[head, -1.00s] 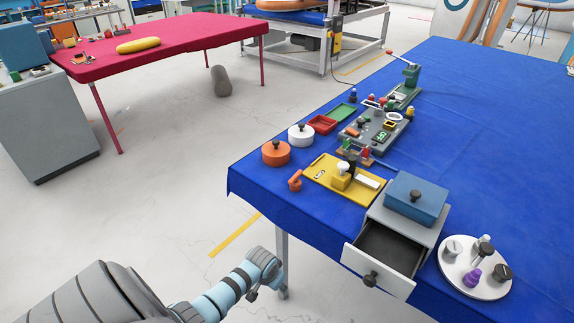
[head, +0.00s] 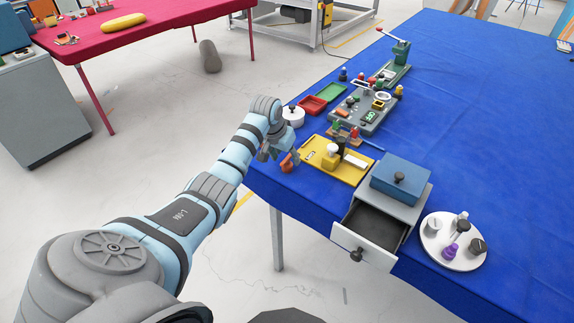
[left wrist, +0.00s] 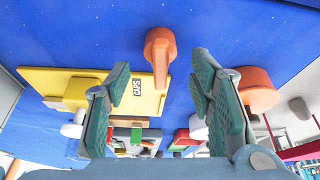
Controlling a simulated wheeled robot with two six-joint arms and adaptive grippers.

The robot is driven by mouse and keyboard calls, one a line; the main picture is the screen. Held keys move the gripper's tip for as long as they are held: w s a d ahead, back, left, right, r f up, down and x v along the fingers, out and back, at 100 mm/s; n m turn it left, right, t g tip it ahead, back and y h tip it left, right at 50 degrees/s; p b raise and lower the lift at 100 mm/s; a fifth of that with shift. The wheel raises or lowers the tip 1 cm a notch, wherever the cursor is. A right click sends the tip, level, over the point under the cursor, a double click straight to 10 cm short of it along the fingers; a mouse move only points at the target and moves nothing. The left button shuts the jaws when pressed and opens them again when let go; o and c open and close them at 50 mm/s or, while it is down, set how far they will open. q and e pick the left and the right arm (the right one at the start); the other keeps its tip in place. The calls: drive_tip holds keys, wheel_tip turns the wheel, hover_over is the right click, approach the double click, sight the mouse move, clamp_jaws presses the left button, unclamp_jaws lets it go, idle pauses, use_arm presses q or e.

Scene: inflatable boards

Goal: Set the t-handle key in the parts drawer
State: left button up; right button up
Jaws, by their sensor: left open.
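The orange t-handle key (head: 287,163) lies on the blue cloth near the table's left edge, beside the yellow board. My left gripper (head: 279,157) is at it in the head view, partly covering it. In the left wrist view the key (left wrist: 160,52) shows between and beyond my two open fingers, with nothing gripped. The parts drawer (head: 372,227) is pulled out of a grey cabinet (head: 413,204) at the front of the table. Its dark inside looks empty. My right gripper is not in view.
The yellow board (head: 318,165) and a white pot (head: 293,119) are close to my left gripper.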

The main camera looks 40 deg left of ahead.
use_arm(q)
drive_tip(key=shift+x, duration=1.25)
drive_tip(key=c, duration=1.2)
